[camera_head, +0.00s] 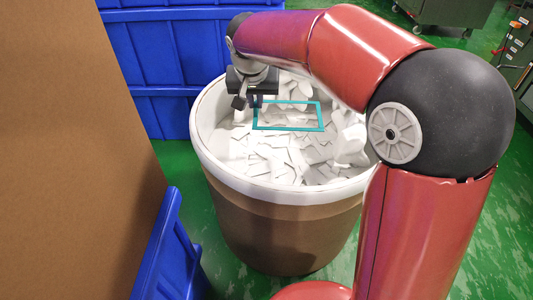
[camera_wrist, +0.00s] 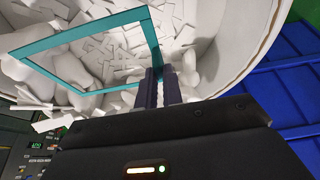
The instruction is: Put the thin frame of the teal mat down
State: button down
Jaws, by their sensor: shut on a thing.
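The thin teal frame (camera_head: 321,117) is an open rectangle inside the mouth of the brown drum (camera_head: 280,225), above or on the white pieces in it. My gripper (camera_head: 248,102) is at the frame's left end in the head view. In the wrist view my gripper's dark fingers (camera_wrist: 158,90) are closed together at one corner of the teal frame (camera_wrist: 85,28), and the rest of it reaches away to the left. Whether the frame touches the white pieces (camera_head: 285,155) cannot be told. The fingers hide the gripped part.
The drum has a pale raised rim (camera_head: 290,194). Blue bins (camera_head: 175,50) stand behind it, and another blue bin (camera_head: 172,255) is at front left. A brown panel (camera_head: 75,160) fills the left. Green floor (camera_head: 505,215) shows at right.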

notch_tip(320, 180, down, 17)
jog(key=b, duration=0.3)
jog(key=shift+f, duration=0.1)
jog(key=shift+f+b, duration=0.15)
jog(key=shift+b, duration=0.2)
jog(key=c, duration=1.5)
grip_release()
jog(key=shift+c, duration=0.2)
